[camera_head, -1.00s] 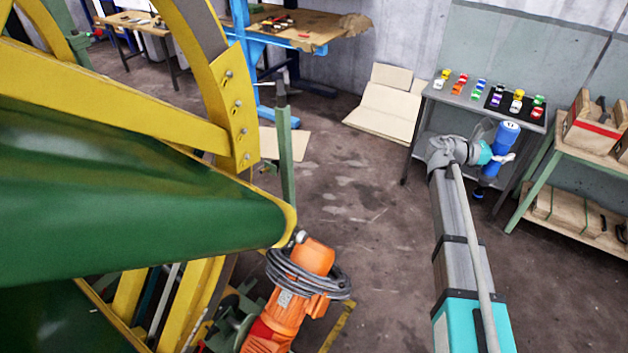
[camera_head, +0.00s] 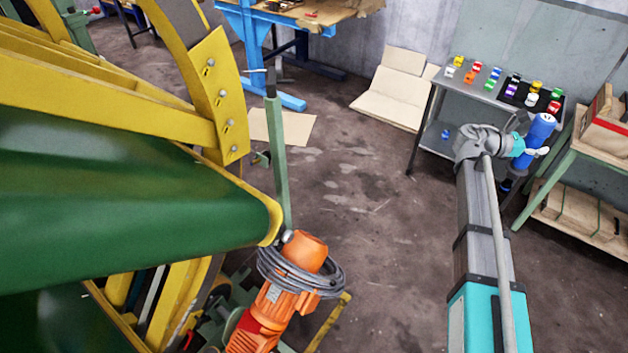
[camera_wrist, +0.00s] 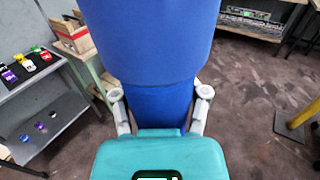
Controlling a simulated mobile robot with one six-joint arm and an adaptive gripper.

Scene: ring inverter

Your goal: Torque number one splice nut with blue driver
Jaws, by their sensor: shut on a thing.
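The blue driver (camera_head: 536,138) is a thick blue cylinder with a darker lower end. It stands roughly upright in my gripper (camera_head: 526,148). In the wrist view the driver (camera_wrist: 150,40) fills the top centre, and the fingers of my gripper (camera_wrist: 161,95) close on it from both sides. The yellow splice plate (camera_head: 217,108) is at the left of the head view, on the curved yellow ring, far from my gripper. Several bolts or nuts (camera_head: 222,93) run down it in a line. I cannot read which is number one.
A grey bench (camera_head: 481,85) with small coloured items stands behind my gripper. A wooden shelf (camera_head: 600,148) is at the right. An orange motor (camera_head: 290,285) with coiled cable and a green post (camera_head: 276,155) stand near the ring. Open floor (camera_head: 375,230) lies between the ring and my arm.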

